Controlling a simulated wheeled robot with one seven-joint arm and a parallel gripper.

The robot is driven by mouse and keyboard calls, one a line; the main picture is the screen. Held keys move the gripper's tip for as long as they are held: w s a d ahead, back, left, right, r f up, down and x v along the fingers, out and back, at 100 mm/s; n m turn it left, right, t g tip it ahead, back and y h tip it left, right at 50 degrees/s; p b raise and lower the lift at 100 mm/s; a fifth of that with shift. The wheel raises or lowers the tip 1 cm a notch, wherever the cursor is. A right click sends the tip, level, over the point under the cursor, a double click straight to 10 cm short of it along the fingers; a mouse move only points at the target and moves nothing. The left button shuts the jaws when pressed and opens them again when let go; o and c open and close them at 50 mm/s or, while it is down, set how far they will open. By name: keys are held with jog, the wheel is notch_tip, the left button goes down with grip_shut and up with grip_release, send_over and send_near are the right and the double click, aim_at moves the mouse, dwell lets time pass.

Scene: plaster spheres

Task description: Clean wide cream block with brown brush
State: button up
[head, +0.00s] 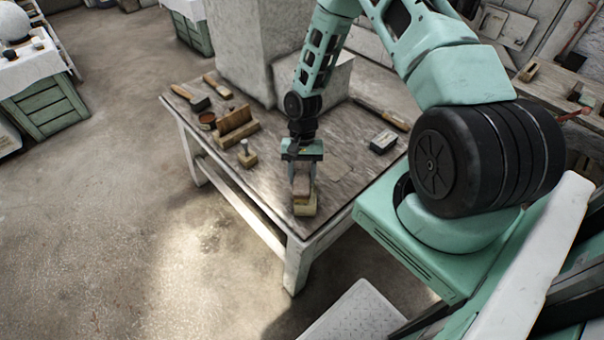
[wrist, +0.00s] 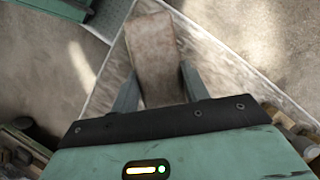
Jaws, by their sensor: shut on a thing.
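My gripper (head: 302,176) is low over the near corner of the wooden table (head: 265,195). It is shut on the brown brush (head: 302,187), a small brown block-shaped thing held between the fingers. In the wrist view the brush (wrist: 153,60) reaches out beyond both fingertips.
A dark box (head: 382,141) lies at the right. A large pale plaster block (head: 250,45) stands behind.

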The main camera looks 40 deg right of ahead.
jog(key=shift+f, duration=0.3)
dwell(0.5)
jog(key=shift+w+d, duration=0.75)
jog(key=shift+w, duration=0.05)
jog(key=shift+s+a+p, duration=0.3)
jog(key=shift+s+a, duration=1.25)
jog(key=shift+s, duration=0.1)
jog(key=shift+w+d, duration=0.1)
